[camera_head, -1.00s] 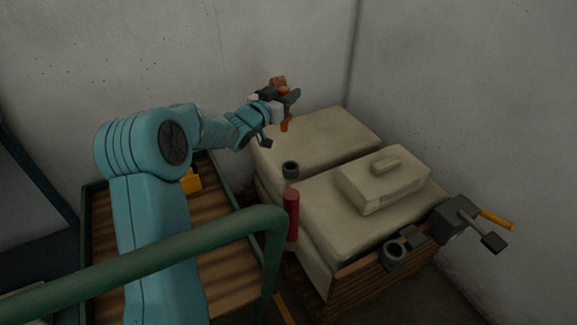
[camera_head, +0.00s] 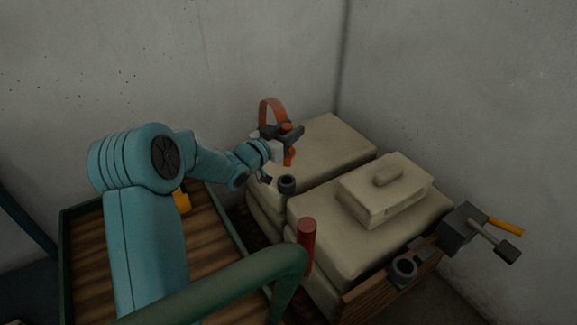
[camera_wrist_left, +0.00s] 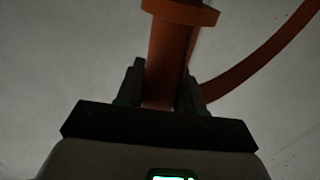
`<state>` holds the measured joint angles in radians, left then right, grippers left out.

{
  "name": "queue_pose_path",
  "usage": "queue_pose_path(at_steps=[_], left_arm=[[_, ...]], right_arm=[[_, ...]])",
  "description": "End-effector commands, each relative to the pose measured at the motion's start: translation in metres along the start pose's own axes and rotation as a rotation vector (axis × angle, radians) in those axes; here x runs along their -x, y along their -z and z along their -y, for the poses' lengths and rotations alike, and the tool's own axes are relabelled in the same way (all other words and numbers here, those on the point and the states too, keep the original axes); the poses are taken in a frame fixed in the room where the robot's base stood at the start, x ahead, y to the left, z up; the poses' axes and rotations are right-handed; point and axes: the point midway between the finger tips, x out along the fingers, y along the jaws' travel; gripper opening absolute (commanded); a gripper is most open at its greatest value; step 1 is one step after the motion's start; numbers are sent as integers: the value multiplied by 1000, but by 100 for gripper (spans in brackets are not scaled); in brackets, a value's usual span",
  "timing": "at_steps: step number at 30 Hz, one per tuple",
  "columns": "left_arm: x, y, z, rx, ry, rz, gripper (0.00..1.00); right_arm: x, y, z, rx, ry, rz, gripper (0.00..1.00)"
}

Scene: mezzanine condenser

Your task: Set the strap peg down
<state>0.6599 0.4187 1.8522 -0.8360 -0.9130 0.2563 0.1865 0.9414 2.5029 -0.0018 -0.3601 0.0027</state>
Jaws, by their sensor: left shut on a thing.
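The strap peg (camera_head: 290,157) is an orange peg with an orange-brown strap looping above it. My left gripper (camera_head: 283,135) is shut on the peg and holds it roughly upright over the left end of the rear pale sack. In the left wrist view the peg (camera_wrist_left: 168,55) stands between the two dark fingers (camera_wrist_left: 160,90), and its strap curves off to the right. The peg's lower end shows below the gripper; whether it touches the sack I cannot tell. My right gripper is not in view.
A grey box with a crank (camera_head: 460,228) is at right. A green rail (camera_head: 225,285) and red cylinder (camera_head: 307,240) are in front.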

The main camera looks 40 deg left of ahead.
Motion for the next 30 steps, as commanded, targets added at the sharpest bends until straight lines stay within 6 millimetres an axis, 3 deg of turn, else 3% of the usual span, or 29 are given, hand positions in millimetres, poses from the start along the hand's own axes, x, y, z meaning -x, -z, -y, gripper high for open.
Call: queue_pose_path(at_steps=[1, 3, 11, 18, 29, 30], left_arm=[[0, -20, 1, 1, 2, 2, 0], [0, -34, 1, 1, 1, 0, 0], [-1, -57, 2, 0, 0, -1, 0], [-1, -94, 4, 0, 0, -1, 0], [-1, -97, 4, -2, 0, -2, 0], [-1, -97, 4, -1, 0, -1, 40]], right_arm=[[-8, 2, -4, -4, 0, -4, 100], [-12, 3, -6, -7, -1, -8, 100], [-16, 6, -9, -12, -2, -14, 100], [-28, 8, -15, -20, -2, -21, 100], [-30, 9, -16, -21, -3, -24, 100], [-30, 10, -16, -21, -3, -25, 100]])
